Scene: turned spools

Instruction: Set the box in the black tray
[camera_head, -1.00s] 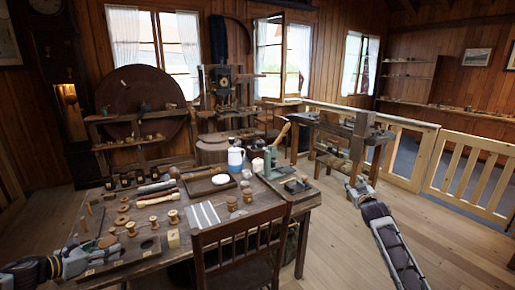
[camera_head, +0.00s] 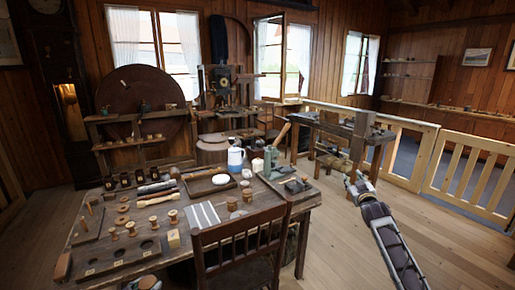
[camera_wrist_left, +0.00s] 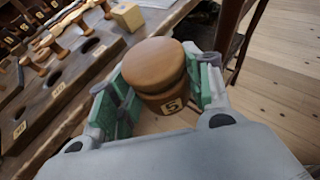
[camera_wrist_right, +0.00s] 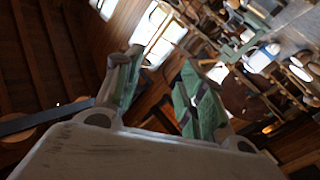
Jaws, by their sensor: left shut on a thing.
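The box is a round, turned brown wooden box (camera_wrist_left: 158,62) with a lid and a label "5". My left gripper (camera_wrist_left: 165,78) is shut around its sides, beyond the table's front edge. In the head view only a bit of my left gripper (camera_head: 148,283) shows at the bottom edge. A dark shallow tray (camera_head: 208,183) with tools and a white dish lies mid-table. Another dark tray (camera_head: 290,186) at the table's right holds a green device. I cannot tell which is the black tray. My right gripper (camera_head: 357,188) is open and empty, away from the table; its fingers show in the right wrist view (camera_wrist_right: 160,85).
A dark board with numbered round wells (camera_head: 105,262) lies at the table's front left. Spools (camera_head: 173,217), a yellowish block (camera_head: 173,238) and a wooden piece (camera_head: 62,267) stand near it. A chair (camera_head: 240,240) is against the front edge. A white-blue jug (camera_head: 235,160) stands behind.

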